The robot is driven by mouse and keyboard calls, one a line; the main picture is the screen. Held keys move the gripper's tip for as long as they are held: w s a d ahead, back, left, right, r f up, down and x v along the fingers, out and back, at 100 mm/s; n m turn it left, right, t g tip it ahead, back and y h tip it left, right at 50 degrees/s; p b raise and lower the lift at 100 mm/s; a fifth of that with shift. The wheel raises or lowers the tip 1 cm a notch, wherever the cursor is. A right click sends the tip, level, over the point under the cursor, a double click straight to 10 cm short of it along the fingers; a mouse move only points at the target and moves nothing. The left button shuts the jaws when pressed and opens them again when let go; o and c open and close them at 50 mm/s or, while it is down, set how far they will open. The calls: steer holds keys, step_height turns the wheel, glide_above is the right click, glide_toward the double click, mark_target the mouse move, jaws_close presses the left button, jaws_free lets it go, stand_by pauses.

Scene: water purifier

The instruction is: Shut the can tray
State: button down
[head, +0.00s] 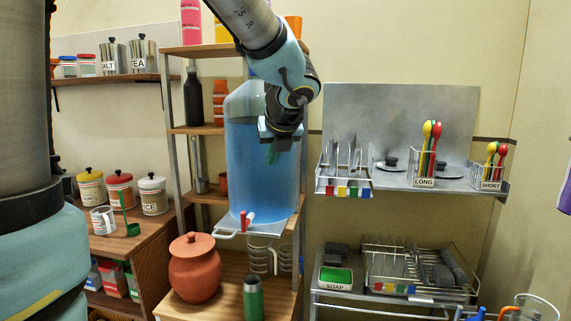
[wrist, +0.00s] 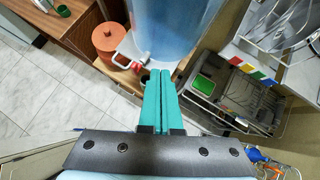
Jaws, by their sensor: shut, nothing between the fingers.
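A big clear-blue water can (head: 262,175) stands on a pale tray (head: 272,228) in the shelf rack. The tray's front shows below the can, with a white loop handle (head: 226,236) at its left and a red-and-white tap (head: 247,217) above it. How far the tray is pulled out is hard to tell. My gripper (head: 272,157) is in front of the can's upper part, above the tray and apart from the handle. In the wrist view, its green fingers (wrist: 159,72) are together and empty, with the handle (wrist: 124,50) left of the fingertips.
A clay pot (head: 195,268) and a green-and-grey bottle (head: 252,298) stand on the wooden surface below. Glass mugs (head: 262,257) hang under the tray. A counter with jars (head: 120,190) is at left.

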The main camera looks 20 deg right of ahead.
mark_target(258, 149)
steer(key=x, duration=0.3)
steer(key=w+r+x, duration=0.1)
steer(key=x, duration=0.3)
steer(key=p+x, duration=0.1)
steer(key=x, duration=0.3)
steer(key=shift+w+d, duration=0.1)
steer(key=shift+w, duration=1)
